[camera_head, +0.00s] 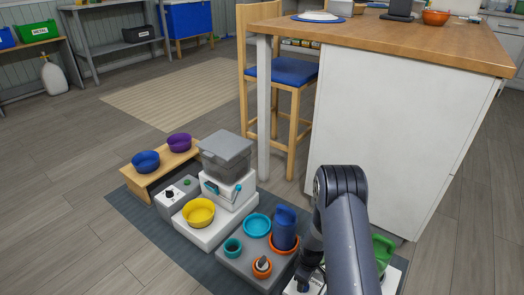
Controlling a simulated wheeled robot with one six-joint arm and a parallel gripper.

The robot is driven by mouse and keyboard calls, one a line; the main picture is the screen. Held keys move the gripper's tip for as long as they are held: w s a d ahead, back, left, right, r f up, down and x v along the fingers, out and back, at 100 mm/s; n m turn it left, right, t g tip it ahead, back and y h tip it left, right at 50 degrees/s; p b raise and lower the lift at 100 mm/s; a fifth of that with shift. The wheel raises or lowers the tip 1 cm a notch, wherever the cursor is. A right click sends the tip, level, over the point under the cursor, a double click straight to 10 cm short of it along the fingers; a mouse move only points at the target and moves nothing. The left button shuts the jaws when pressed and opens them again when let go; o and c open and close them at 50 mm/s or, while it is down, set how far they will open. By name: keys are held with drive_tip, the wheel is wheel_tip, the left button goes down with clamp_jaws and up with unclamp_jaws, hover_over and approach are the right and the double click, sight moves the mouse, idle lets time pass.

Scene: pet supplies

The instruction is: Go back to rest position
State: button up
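My dark grey arm comes in from the bottom right and bends downward. My gripper (308,280) is low at the bottom edge, above or beside a white surface. Its fingers are too hidden and small to tell whether they are open or holding anything. A green item (382,250) stands just right of my arm, partly hidden by it. Left of my gripper, a grey platform (238,268) bears a teal bowl (257,225), a small teal cup (233,247), an orange bowl (284,246) with a blue item (286,222) in it, and a small orange pot (262,267).
A yellow bowl (199,212), a grey lidded bin (226,154), a blue bowl (145,161) and a purple bowl (180,143) stand further left along the dark mat (130,206). A counter (400,130) and a chair (285,72) stand behind. Floor at left is clear.

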wheel_tip(320, 180, down, 4)
drive_tip(key=shift+f+b, duration=0.1)
drive_tip(key=shift+b, duration=0.6)
drive_tip(key=shift+r+m+p, duration=0.5)
drive_tip(key=shift+r, duration=0.1)
drive_tip(key=m+p, duration=0.1)
drive_tip(key=m, duration=0.3)
drive_tip(key=shift+m, duration=0.3)
drive_tip(key=m+p, duration=0.2)
drive_tip(key=m, duration=0.2)
drive_tip(key=shift+m, duration=0.3)
drive_tip(key=m+p, duration=0.2)
drive_tip(key=m, duration=0.2)
drive_tip(key=shift+m, duration=0.3)
drive_tip(key=m+p, duration=0.2)
drive_tip(key=m, duration=0.1)
drive_tip(key=shift+r, duration=1.05)
drive_tip(key=shift+r+p, duration=0.1)
drive_tip(key=shift+p, duration=0.2)
